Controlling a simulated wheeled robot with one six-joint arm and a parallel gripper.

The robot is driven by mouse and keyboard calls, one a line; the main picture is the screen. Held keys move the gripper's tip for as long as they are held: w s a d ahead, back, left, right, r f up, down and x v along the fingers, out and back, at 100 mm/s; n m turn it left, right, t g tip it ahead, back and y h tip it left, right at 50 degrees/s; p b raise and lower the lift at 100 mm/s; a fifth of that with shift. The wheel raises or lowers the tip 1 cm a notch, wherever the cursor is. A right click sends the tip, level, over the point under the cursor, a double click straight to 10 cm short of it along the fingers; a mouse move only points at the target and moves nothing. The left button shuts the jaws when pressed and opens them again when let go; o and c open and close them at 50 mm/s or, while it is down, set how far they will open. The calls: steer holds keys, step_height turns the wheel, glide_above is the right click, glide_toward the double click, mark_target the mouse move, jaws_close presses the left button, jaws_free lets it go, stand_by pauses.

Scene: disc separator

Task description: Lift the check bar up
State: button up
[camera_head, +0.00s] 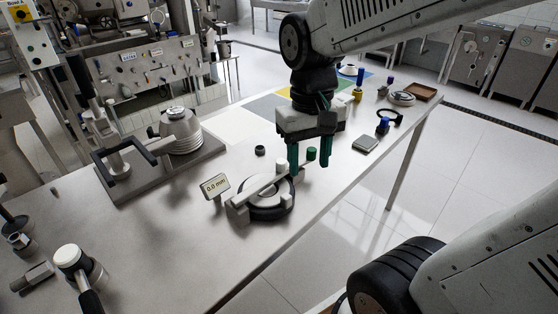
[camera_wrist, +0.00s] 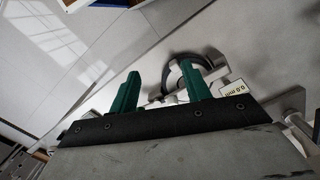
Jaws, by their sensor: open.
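The check bar (camera_head: 262,187) is a pale grey bar lying across a dark round disc (camera_head: 264,203) in a grey holder on the table. I take this bar for the check bar. A display reading 0.0 mm (camera_head: 216,186) stands at its left end. In the wrist view my green fingers (camera_wrist: 160,92) are apart; the ring (camera_wrist: 186,68) shows behind the right finger, which partly hides the bar.
A stack of metal discs (camera_head: 181,131) with a black-handled fixture stands at the left. A small grey block (camera_head: 365,144) and a blue-topped part (camera_head: 383,125) lie to the right. A black knob (camera_head: 260,150) sits behind the bar. The table's front edge is close.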

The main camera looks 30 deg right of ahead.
steer(key=w+d+f+m, duration=0.2)
steer(key=w+f+m, duration=0.1)
steer(key=w, duration=0.6)
steer(key=m, duration=0.2)
glide_above(281, 161)
steer(key=shift+s+f, duration=0.1)
steer(key=shift+m+t, duration=0.4)
step_height(281, 161, down, 8)
steer(key=shift+r, duration=0.25)
jaws_close()
steer(key=shift+d+r, duration=0.1)
